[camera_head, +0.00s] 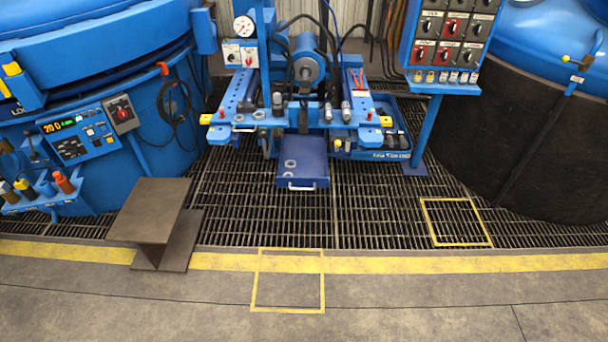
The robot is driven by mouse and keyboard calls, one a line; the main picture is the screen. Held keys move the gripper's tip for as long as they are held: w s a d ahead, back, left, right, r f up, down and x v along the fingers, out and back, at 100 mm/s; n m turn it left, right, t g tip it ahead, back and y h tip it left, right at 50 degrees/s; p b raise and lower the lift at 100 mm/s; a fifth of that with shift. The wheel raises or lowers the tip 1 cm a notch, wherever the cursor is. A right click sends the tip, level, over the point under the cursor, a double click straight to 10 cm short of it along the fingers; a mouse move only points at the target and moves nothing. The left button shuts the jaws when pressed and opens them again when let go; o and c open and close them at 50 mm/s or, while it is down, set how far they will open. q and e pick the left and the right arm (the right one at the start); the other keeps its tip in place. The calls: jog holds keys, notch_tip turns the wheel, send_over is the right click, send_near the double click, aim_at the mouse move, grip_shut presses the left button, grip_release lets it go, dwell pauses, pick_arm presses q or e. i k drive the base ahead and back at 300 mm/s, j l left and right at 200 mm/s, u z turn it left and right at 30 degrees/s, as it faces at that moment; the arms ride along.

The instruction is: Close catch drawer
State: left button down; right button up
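A blue drawer (318,171) juts out toward me from low in the middle of the blue machine (306,70); it looks like the catch drawer and stands open. It has a pale handle (301,187) on its front face. A few round grey items lie at its left side. The drawer's rear part is hidden under the machine. Neither of my grippers shows in this view.
Dark floor grating (380,205) lies around the drawer, with clear room in front. A brown steel I-beam piece (150,212) stands at the left front. A switch panel (452,38) on a blue post stands at the right. Large blue vessels flank both sides.

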aim_at(309, 151)
jog(key=i+l, duration=0.2)
jog(key=i, duration=0.3)
jog(key=i+l, duration=0.25)
jog(key=i, duration=0.25)
jog(key=i+l, duration=0.2)
jog(key=i, duration=0.3)
jog(key=i+l, duration=0.2)
jog(key=i, duration=0.3)
jog(key=i+u, duration=0.05)
